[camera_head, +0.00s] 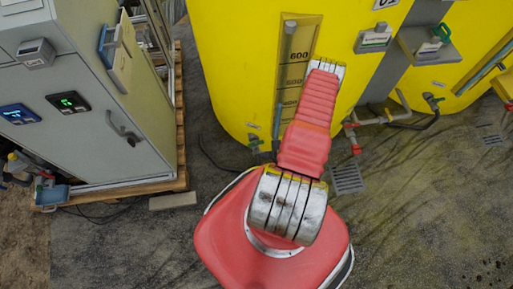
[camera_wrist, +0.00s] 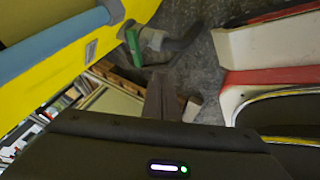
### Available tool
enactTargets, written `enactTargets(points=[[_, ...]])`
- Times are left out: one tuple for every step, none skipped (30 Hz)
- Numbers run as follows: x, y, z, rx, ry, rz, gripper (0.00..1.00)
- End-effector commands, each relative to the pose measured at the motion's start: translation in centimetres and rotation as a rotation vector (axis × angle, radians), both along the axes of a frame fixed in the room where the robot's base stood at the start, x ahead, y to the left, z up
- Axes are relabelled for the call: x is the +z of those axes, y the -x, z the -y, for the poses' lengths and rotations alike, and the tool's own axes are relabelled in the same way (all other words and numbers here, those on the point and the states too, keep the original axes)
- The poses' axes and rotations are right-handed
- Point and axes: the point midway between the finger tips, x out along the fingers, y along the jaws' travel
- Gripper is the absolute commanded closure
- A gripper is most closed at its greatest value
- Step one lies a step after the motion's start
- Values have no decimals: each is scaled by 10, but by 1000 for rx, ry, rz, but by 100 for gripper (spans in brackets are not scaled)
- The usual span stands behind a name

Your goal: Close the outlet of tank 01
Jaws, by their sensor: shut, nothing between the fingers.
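A large yellow tank (camera_head: 225,60) fills the upper middle of the head view, with a level gauge marked 600. The part-cut label (camera_head: 385,3) at the top seems to read 02; I see no readable 01. A green-handled outlet valve (camera_head: 254,140) sits low on this tank. Likely the same valve's green handle (camera_wrist: 133,46) shows in the wrist view, looking roughly crosswise to its dark pipe (camera_wrist: 185,40). My gripper (camera_wrist: 167,88) is shut and empty, apart from the handle and below it in the picture. My arm hides the gripper in the head view.
A grey cabinet (camera_head: 90,90) stands on a wooden pallet (camera_head: 181,130) at left. A second yellow tank (camera_head: 455,75) at right has another green valve (camera_head: 432,100). Red-handled piping (camera_head: 354,138) lies between tanks. A drain grate (camera_head: 347,178) is in the floor; floor at lower right is clear.

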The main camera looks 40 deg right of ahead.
Motion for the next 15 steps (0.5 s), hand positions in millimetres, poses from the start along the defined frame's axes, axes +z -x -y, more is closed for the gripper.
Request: enactTargets(points=[[-7,-4,-2,2,-1,-1,100],[-10,-7,-2,2,-1,0,100],[-15,-10,-3,2,-1,0,100],[-18,-12,-4,1,-1,0,100],[-21,-15,-4,1,0,-1,100],[-26,-18,-5,1,0,-1,100],[-29,-21,-5,2,-1,0,100],[-32,-23,-6,1,-1,0,100],[-37,-26,-6,2,-1,0,100],[-40,-29,-7,2,0,0,100],[-43,-31,-8,2,-1,0,100],[-47,-34,-8,2,-1,0,100],[-50,-36,-8,1,0,-1,100],[-54,-39,-9,1,1,0,100],[-58,-42,-10,2,-1,0,100]])
